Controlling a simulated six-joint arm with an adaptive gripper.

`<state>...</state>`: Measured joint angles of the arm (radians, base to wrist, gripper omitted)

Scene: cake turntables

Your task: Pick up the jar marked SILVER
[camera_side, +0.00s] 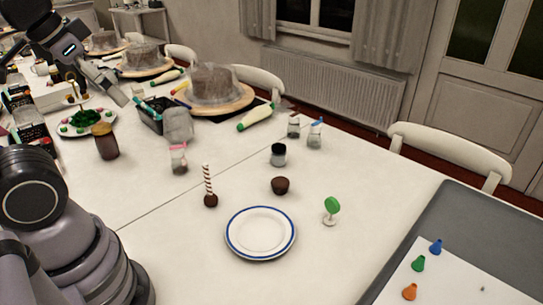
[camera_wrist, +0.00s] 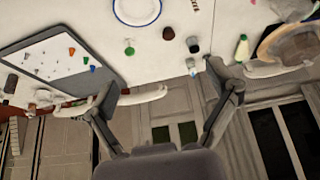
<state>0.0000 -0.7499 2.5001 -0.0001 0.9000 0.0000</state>
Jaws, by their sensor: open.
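Several small jars stand on the white table, and I cannot read the marking SILVER on any of them. A jar with grey contents and a dark upper part (camera_side: 278,155) stands upright behind the brown cup; it also shows in the wrist view (camera_wrist: 192,45). Two clear jars stand behind it, one plain (camera_side: 293,128) and one with a blue item at its top (camera_side: 314,136). Another clear jar with a pink top (camera_side: 179,160) is further left. My gripper (camera_wrist: 165,85) is open and empty, raised well away from the jars, at the upper left in the side view.
A blue-rimmed plate (camera_side: 260,234), a brown cup (camera_side: 281,186), a striped stick (camera_side: 208,184) and a green lollipop-like piece (camera_side: 331,208) stand in front. A grey tray (camera_side: 470,215) is at right. Cakes on turntables (camera_side: 213,105) and a dark basket (camera_side: 153,118) are behind.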

